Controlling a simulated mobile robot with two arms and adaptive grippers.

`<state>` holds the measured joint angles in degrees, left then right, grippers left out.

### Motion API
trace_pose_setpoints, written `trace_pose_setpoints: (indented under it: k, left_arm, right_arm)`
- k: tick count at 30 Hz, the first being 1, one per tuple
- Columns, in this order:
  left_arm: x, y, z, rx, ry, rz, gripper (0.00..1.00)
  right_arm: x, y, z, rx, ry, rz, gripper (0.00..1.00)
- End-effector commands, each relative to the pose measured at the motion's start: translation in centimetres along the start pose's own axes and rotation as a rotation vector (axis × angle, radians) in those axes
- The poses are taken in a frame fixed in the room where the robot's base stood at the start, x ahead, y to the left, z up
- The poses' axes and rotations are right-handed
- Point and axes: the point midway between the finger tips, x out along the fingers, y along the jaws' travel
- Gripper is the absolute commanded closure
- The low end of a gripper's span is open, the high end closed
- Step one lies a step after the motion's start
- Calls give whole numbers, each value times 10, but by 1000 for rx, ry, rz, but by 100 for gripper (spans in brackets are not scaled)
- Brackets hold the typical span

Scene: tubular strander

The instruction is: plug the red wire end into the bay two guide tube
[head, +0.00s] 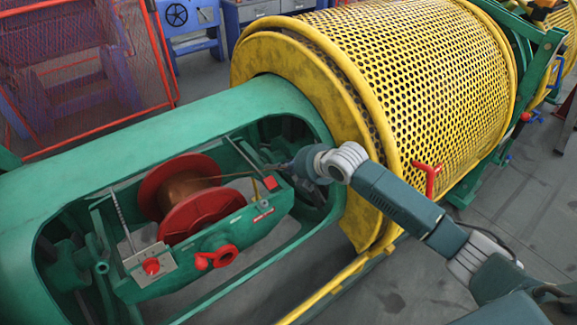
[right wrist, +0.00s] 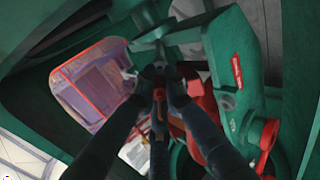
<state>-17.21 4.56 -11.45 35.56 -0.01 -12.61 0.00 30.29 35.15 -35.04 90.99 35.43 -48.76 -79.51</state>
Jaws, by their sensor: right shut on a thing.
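My right gripper (head: 287,168) reaches into the green cradle opening from the right, near its end by the yellow drum. In the right wrist view, my right gripper (right wrist: 160,72) has its two dark fingers close together on a thin piece with an orange-red patch, the red wire end (right wrist: 159,96). A thin wire (head: 236,176) runs from the red spool (head: 190,198) to the gripper. The fingertips hide much of the wire end. I cannot clearly make out the bay two guide tube in either view. My left gripper is not in view.
The green cradle frame (head: 190,107) surrounds the spool. A red handle (head: 216,257) and a red knob (head: 151,266) are on its near side. The yellow perforated guard (head: 430,75) is behind my right arm. Grey floor (head: 395,295) is clear at the front.

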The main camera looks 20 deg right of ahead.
Motion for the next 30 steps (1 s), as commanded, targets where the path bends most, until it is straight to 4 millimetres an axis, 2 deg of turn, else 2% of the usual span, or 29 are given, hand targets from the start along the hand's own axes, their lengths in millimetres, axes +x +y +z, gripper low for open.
trace_pose_setpoints:
  k: [9,30]
  left_arm:
    - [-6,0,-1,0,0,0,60]
    - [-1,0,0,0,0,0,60]
  right_arm:
    - [-1,1,0,1,-1,0,100]
    - [6,0,0,0,0,1,100]
